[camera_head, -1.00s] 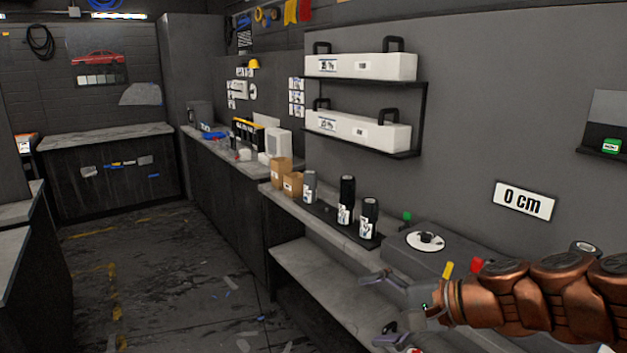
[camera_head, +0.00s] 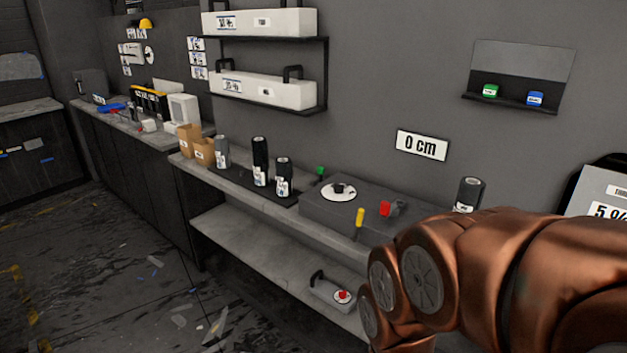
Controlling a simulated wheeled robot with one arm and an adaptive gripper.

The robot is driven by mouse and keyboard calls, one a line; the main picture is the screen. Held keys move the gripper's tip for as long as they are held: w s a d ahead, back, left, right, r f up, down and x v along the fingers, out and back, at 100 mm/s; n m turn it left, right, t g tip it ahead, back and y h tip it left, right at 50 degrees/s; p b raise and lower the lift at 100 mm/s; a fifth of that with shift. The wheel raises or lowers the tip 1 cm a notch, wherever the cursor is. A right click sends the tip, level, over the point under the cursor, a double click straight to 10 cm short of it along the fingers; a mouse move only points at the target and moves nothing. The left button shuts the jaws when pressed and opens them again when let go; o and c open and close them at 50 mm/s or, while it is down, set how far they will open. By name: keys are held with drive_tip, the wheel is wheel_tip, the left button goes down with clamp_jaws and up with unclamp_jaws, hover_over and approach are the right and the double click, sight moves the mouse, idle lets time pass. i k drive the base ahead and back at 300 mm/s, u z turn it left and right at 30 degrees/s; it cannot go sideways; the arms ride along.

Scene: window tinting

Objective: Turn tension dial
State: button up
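A white round dial with a black knob (camera_head: 339,191) lies on top of a grey box (camera_head: 330,213) on the workbench. I cannot read any marks on it, so I cannot tell for sure that it is the tension dial. A red knob (camera_head: 388,208) and a yellow lever (camera_head: 360,222) are at the box's front right. A green button (camera_head: 319,171) is behind its left end. My copper arm fills the lower right, to the right of the box. My gripper is out of view.
Dark rolls (camera_head: 260,163) stand on the bench left of the box, with brown cartons (camera_head: 204,151) beyond. A small device with a red button (camera_head: 341,296) sits on the lower shelf. The floor at left has scattered scraps.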

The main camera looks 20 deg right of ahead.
sight(338, 188)
drive_tip(key=z, duration=0.05)
drive_tip(key=k, duration=0.5)
drive_tip(key=u, duration=0.8)
drive_tip(key=i, duration=1.5)
drive_tip(key=z, duration=0.7)
drive_tip(key=i, duration=0.55)
drive_tip(key=z, duration=0.5)
